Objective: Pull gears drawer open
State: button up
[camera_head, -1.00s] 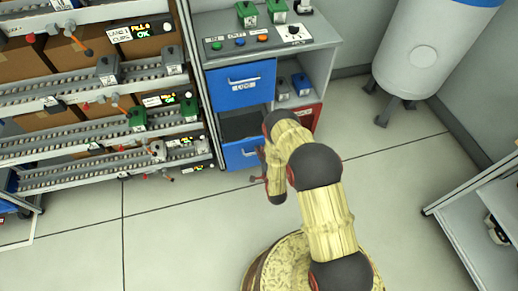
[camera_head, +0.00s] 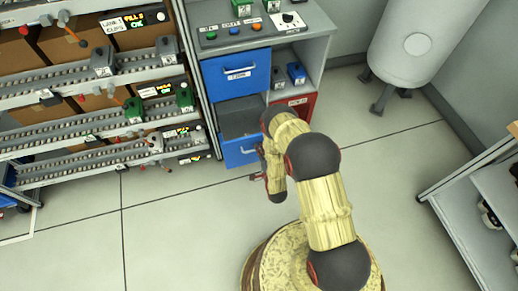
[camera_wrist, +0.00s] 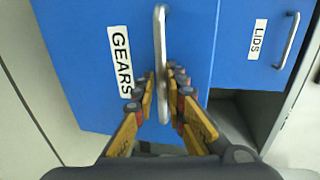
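The gears drawer is blue, with a white GEARS label and a pale bar handle (camera_wrist: 160,40). Its front (camera_wrist: 80,50) fills much of the wrist view. In the head view its front (camera_head: 238,152) is the lower blue one and stands out from the cabinet, with the grey inside showing behind it. My gripper (camera_wrist: 162,76) has its fingers on both sides of the handle, close against it, and looks shut on it. In the head view my arm partly hides the drawer's right side and the fingers.
The blue LIDS drawer (camera_head: 238,73) above is shut; its handle (camera_wrist: 288,40) shows in the wrist view. A red bin front (camera_head: 300,107) is beside the drawers. A roller rack (camera_head: 90,95) stands at left, a white tank (camera_head: 410,45) at right. The floor in front is open.

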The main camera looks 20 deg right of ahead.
jog(key=v, duration=1.2)
dwell(0.6)
